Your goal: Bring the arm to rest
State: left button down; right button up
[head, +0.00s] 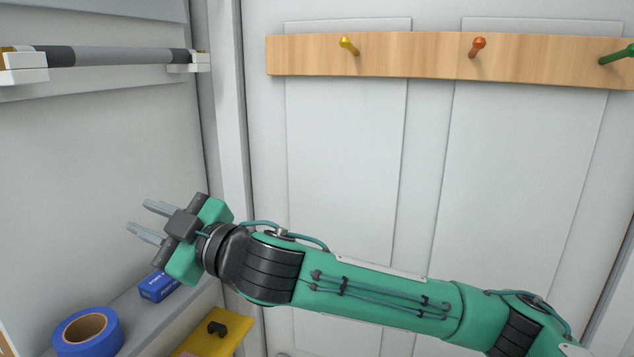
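My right arm, green with black joints, comes in from the lower right and reaches left across the picture. My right gripper (138,219) is at its left end, pointing left. Its two grey fingers are apart, with nothing between them. It is in front of the grey wall, above the shelf (128,311) in this view. My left gripper is not in view.
A blue tape roll (104,331) and a small blue box (158,287) lie on the shelf. A yellow thing with a black handle (226,338) is beside it. A wooden rail (415,58) with coloured pegs spans the white door. A grey bar (115,57) hangs at upper left.

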jog(key=d+f+m+t+h, duration=0.2)
jog(key=d+f+m+h, duration=0.45)
jog(key=d+f, duration=0.7)
jog(key=d+f+m+t+h, duration=0.4)
jog(key=d+f+m, duration=0.55)
jog(key=f, duration=0.65)
jog(key=s+d+f+m+g+h, duration=0.3)
jog(key=s+d+f+g+h, duration=0.55)
jog(key=s+d+f, duration=1.35)
jog(key=s+d+f+g+b, duration=0.2)
jog(key=f+b, duration=0.5)
jog(key=f, duration=2.9)
jog(key=s+d+f+b, duration=0.1)
jog(key=s+f+b, duration=0.1)
jog(key=s+f, duration=0.8)
jog(key=s+d+f+g+b, duration=0.1)
jog(key=s+f+b, duration=0.2)
jog(key=s+f, duration=0.7)
notch_tip(320, 180, down, 6)
jog(key=shift+d+r+n+y, duration=0.25)
jog(key=shift+d+n+y, duration=0.05)
jog(key=shift+s, duration=0.1)
